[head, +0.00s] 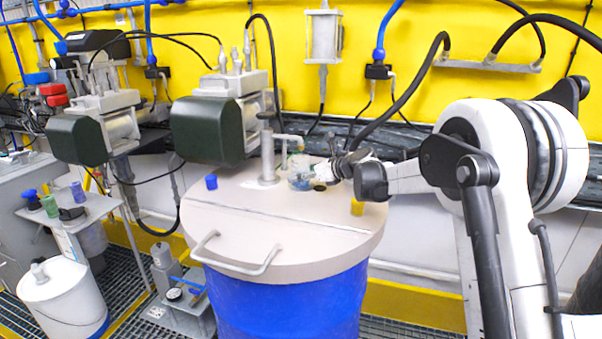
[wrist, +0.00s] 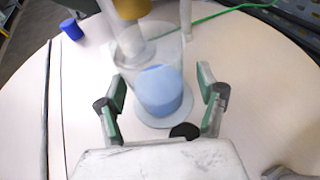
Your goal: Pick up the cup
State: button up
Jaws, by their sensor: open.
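A clear cup-like vessel with light blue inside (wrist: 160,92) stands on the drum lid and also shows in the head view (head: 300,172). My gripper (wrist: 162,80) is open, with one green-padded finger on each side of the blue part. A gap shows between the blue part and each finger, so I cannot see contact. In the head view my gripper (head: 338,167) comes in from the right, low over the lid, close beside the vessel. Part of the vessel's outline is blurred by clear material.
A handle (head: 250,262) is at the front. The front of the lid is mostly clear. A green motor (head: 205,130) overhangs behind.

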aim_at(293, 170)
jog(key=x, duration=0.4)
jog(key=shift+s+a+r+p, duration=0.1)
jog(key=shift+s+r+p, duration=0.05)
jog(key=shift+p, duration=0.25)
grip_shut()
jog(key=shift+r, duration=0.1)
jog(key=shift+r, duration=0.6)
jog(key=shift+s+b, duration=0.3)
jog(key=shift+b, duration=0.05)
jog(key=shift+s+a+b, duration=0.4)
jog(key=shift+s+a, duration=0.3)
jog(key=shift+s, duration=2.1)
jog(key=shift+s+a+b, duration=0.45)
jog(key=shift+s+a, duration=0.25)
jog(key=shift+s, duration=2.1)
jog(key=shift+s+a+b, duration=0.4)
jog(key=shift+s+a, duration=0.3)
jog(key=shift+s, duration=2.1)
